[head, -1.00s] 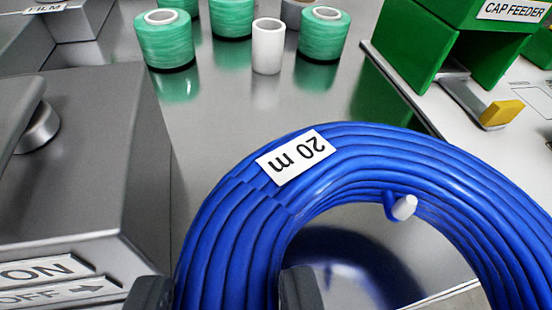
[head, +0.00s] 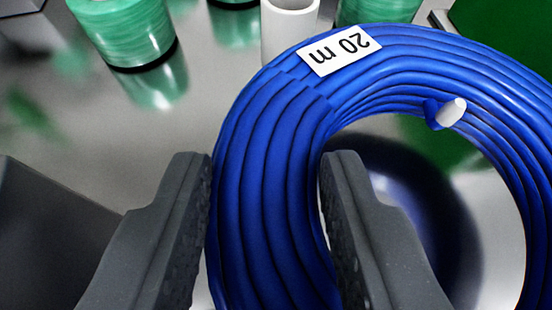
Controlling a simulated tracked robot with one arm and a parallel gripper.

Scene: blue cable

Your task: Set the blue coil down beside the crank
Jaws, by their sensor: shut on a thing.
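The blue coil (head: 280,190) is a thick ring of blue cable with a white "20 m" label (head: 338,50) and a white-tipped cable end (head: 450,112) inside the ring. My gripper (head: 268,175) is shut on the left side of the ring, with one dark finger outside it and the other inside its hole. The coil's dark reflection shows on the shiny surface through the hole. The lower part of the ring is out of view. I cannot make out a crank in the view now.
A dark grey block (head: 50,235) stands at the left edge. Green spools (head: 125,30) and a white tube (head: 288,28) stand at the back. A green body (head: 510,30) fills the top right corner. The shiny metal surface (head: 190,130) is bare between block and spools.

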